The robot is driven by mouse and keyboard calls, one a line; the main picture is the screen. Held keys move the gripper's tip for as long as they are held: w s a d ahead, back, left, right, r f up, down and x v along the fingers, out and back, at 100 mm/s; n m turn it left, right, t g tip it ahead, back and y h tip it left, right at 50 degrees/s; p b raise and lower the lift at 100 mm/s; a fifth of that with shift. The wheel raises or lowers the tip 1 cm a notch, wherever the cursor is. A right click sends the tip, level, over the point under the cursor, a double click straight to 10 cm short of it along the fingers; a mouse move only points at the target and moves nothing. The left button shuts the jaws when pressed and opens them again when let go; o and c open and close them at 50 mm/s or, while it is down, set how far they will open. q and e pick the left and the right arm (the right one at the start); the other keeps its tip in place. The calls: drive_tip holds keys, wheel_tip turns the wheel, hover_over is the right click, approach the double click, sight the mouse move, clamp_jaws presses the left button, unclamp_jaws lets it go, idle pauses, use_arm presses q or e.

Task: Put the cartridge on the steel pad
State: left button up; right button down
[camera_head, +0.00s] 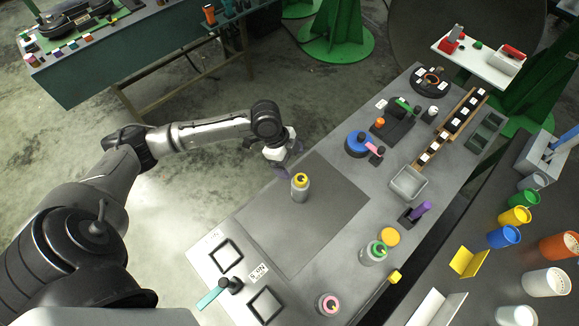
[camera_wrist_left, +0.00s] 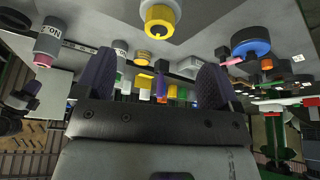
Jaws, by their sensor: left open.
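A grey cylinder with a yellow top, which I take for the cartridge (camera_head: 300,190), stands upright on the dark grey square pad (camera_head: 335,210) near its upper left part. My left gripper (camera_head: 284,168) is just behind and left of the cartridge, with purple fingers. In the left wrist view the two fingers (camera_wrist_left: 157,82) are spread wide with nothing between them. The yellow-topped cartridge (camera_wrist_left: 160,18) shows there at the top edge, partly cut off and beyond the fingertips. My right gripper is not in view.
A green-ringed cylinder (camera_head: 374,253) and a pink-ringed one (camera_head: 328,304) stand near the table's front edge. A blue round fixture (camera_head: 358,145) and a grey tray (camera_head: 408,183) stand right. Most of the pad is clear.

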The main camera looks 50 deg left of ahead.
use_arm(q)
drive_tip(key=s+d+f+n, duration=0.3)
drive_tip(key=s+d+f, duration=0.3)
drive_tip(key=s+d, duration=0.45)
drive_tip(key=s+n+t+y, duration=0.1)
drive_tip(key=s+n+y, duration=0.3)
drive_tip(key=s+n, duration=0.4)
drive_tip(key=s, duration=0.4)
drive_tip(key=shift+a+r+t, duration=0.15)
drive_tip(key=shift+r+t, duration=0.1)
drive_tip(key=shift+t, duration=0.15)
drive_tip(key=shift+s, duration=0.1)
